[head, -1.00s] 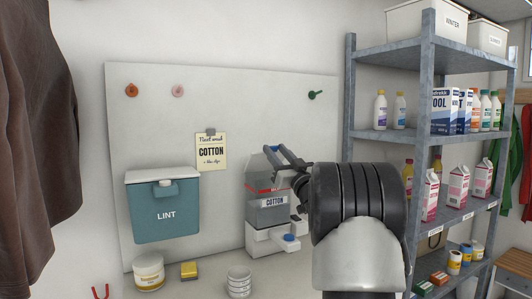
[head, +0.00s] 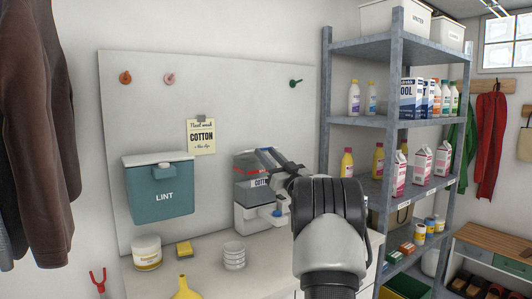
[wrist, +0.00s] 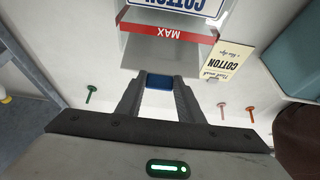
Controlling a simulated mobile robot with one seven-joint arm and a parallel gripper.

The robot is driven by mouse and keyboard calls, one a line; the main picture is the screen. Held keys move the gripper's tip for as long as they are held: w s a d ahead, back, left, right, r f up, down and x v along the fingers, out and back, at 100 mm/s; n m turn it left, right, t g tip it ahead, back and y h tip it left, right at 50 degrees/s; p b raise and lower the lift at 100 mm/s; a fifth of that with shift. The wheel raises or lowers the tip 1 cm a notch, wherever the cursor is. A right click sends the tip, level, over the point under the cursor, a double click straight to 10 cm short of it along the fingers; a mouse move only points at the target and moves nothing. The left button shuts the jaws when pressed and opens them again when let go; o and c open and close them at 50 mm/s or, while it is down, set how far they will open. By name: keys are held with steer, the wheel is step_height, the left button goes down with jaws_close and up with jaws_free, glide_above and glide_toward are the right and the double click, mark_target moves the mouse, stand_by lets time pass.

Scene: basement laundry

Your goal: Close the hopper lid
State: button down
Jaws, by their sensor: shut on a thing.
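The hopper (head: 250,190) is a clear grey box with a COTTON label and a red MAX band, on a white dispenser base against the back board. In the wrist view it appears upside down, its MAX band (wrist: 166,32) near the top. Its grey lid panel (wrist: 160,55) still looks raised, not flat; its exact angle is unclear. My gripper (head: 274,159) is at the hopper's upper right side, partly hiding it. In the wrist view my gripper (wrist: 159,84) is shut on a blue tab (wrist: 159,82) at the panel's edge.
A teal LINT bin (head: 160,190) hangs at left. The counter (head: 205,262) holds a tub (head: 147,253), a sponge (head: 184,249), stacked white dishes (head: 234,256) and a yellow funnel (head: 186,289). A metal shelf (head: 390,120) stands close to the right.

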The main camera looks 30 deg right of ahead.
steer(key=shift+w+a+f, duration=0.1)
steer(key=shift+w+f, duration=0.05)
steer(key=shift+f, duration=0.35)
steer(key=shift+w+a+f, duration=0.1)
steer(key=shift+f, duration=0.35)
steer(key=c, duration=1.6)
jaws_free()
steer(key=shift+c, duration=0.2)
steer(key=o, duration=0.4)
steer(key=shift+w, duration=0.2)
steer(key=shift+o, duration=0.2)
steer(key=shift+d, duration=0.1)
steer(key=shift+r, duration=0.15)
steer(key=v, duration=1.7)
steer(key=shift+s+p, duration=0.35)
steer(key=shift+p, duration=0.05)
